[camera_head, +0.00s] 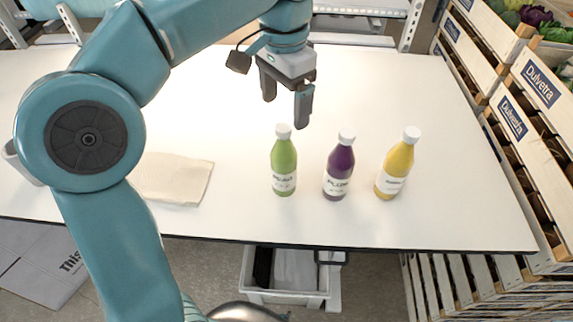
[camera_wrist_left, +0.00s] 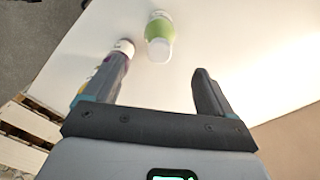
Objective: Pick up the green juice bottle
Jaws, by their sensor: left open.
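The green juice bottle (camera_head: 284,165) stands upright with a white cap on the white table, leftmost of three bottles in the head view. My left gripper (camera_head: 285,108) is open and empty, above and just behind the green bottle, apart from it. In the left wrist view the green bottle (camera_wrist_left: 159,28) shows beyond the open jaws (camera_wrist_left: 160,66), between the lines of the two fingers. The purple bottle (camera_head: 339,170) stands right of the green one; in the left wrist view it is partly hidden behind the left finger. My right gripper is not in view.
A yellow bottle (camera_head: 395,167) stands right of the purple one. A folded beige cloth (camera_head: 176,179) lies left of the bottles. Wooden crates (camera_head: 519,120) line the table's right side. A white bin (camera_head: 285,297) sits below the front edge. The table right of the bottles is clear.

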